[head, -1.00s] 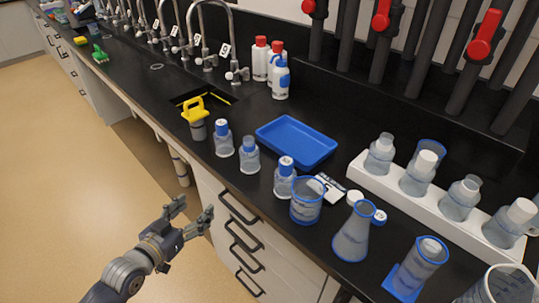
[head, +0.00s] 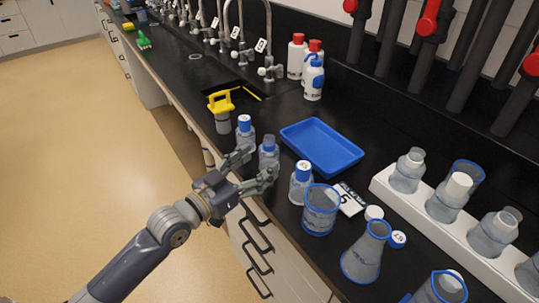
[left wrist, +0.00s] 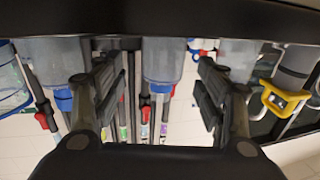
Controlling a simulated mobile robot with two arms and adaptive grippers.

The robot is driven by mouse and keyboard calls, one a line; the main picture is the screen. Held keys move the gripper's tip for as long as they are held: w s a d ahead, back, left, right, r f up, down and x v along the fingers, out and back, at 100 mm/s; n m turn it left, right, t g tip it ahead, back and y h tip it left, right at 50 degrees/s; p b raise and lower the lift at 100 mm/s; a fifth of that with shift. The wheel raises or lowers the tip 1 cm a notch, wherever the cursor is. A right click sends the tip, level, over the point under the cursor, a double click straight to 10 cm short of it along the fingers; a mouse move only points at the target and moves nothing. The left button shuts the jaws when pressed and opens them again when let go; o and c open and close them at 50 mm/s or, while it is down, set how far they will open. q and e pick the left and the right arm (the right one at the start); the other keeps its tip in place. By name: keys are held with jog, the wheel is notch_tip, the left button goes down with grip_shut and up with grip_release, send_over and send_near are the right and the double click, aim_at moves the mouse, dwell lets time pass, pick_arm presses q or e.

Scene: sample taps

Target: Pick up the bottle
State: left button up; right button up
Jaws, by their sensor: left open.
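Three small clear bottles stand in a row along the front edge of the black bench. The middle bottle (head: 268,151) is straight ahead of my left gripper (head: 257,166), which is open and empty. In the left wrist view this bottle (left wrist: 163,62) appears upside down, in the gap between the two fingers (left wrist: 158,85), with no visible grip on it. The left bottle (head: 245,136) has a blue cap and stands near one finger. The right bottle (head: 300,186), also blue-capped, stands just beyond the other finger. My right gripper is not in view.
A yellow-handled container (head: 221,112) stands left of the bottles. A blue tray (head: 322,147) lies behind them. A blue-rimmed beaker (head: 320,210) and a flask (head: 366,252) stand to the right. A white rack (head: 409,201) holds several more bottles.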

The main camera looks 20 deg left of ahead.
aim_at(262, 159)
pick_arm(q)
jog(key=shift+f+p+x, duration=0.2)
jog(key=shift+p+x, duration=0.2)
jog(key=shift+x, duration=2.3)
jog(key=shift+a, duration=0.15)
jog(key=shift+c, duration=0.6)
jog(key=c, duration=1)
jog(key=shift+r, duration=0.15)
